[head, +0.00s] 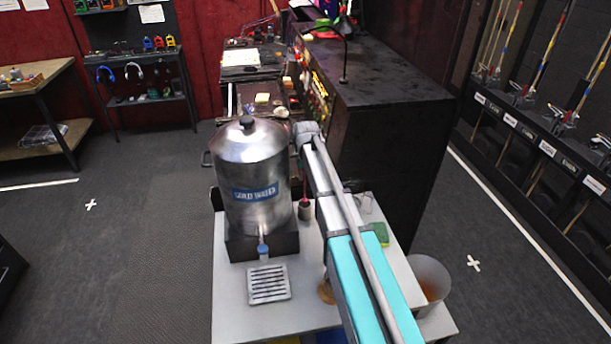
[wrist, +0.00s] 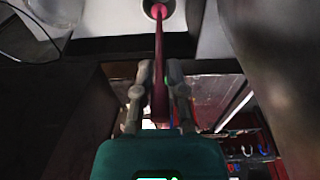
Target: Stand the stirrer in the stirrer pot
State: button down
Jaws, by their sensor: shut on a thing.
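My gripper (wrist: 158,82) is shut on the red stirrer (wrist: 159,45), seen in the wrist view. The stirrer runs from between the fingers to the stirrer pot (wrist: 149,5) at the top edge. Its far end overlaps the pot's dark opening; I cannot tell how deep it reaches. In the head view the stirrer pot (head: 304,212) is a small grey cup on the white table, right of the urn. A short red length of the stirrer (head: 305,188) shows above it, looking upright.
A steel cold water urn (head: 250,165) stands close left of the pot, with a drip tray (head: 268,284) in front. A green sponge (head: 380,233) and a clear glass (head: 364,203) are to the right. A bin (head: 430,278) stands beside the white table (head: 232,305).

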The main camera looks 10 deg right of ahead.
aim_at(304, 199)
jog(key=shift+f+b, duration=3.5)
jog(key=shift+f, duration=0.2)
jog(key=c, duration=0.6)
grip_release()
jog(key=shift+g, duration=0.7)
jog(key=s, duration=2.9)
jog(key=shift+s+d+f, duration=0.1)
jog(key=shift+s+d, duration=0.1)
jog(key=shift+d, duration=0.05)
